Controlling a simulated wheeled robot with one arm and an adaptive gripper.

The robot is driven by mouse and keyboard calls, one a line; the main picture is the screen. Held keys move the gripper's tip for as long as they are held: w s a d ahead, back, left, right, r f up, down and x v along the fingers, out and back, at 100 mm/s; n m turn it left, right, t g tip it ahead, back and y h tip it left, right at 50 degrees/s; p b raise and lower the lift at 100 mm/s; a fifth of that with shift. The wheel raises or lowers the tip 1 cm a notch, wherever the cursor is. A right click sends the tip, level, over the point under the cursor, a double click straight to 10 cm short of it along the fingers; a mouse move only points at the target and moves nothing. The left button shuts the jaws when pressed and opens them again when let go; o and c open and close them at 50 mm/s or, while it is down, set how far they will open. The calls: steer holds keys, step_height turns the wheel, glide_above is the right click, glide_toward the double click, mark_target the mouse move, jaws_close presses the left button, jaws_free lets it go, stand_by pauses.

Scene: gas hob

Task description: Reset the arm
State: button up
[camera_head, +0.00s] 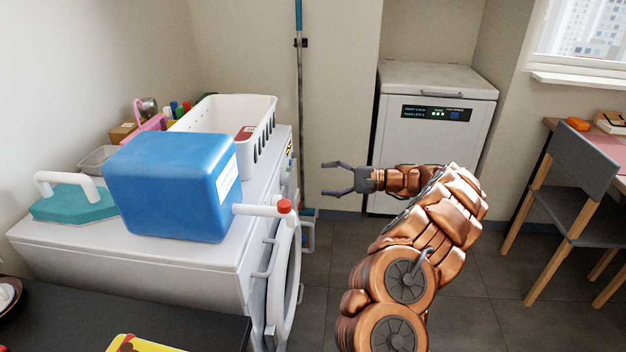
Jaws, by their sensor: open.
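My gripper (331,179) is at the end of my copper-coloured arm, near the middle of the head view. Its two dark fingers are spread apart, pointing left, with nothing between them. It hangs in the air to the right of the washing machine (165,256) and in front of the white freezer-like cabinet (430,150). My arm is bent, rising from the lower middle and reaching left at the wrist. The gripper appears apart from everything around it.
A blue canister (165,190) with a white spout and red cap (284,206) juts towards the gripper's side. A white basket (240,115) and a teal iron-like item (75,200) share the top. A grey chair (570,180) stands right. Tiled floor (490,290) is open between.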

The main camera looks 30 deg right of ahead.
steer(key=shift+v, duration=0.8)
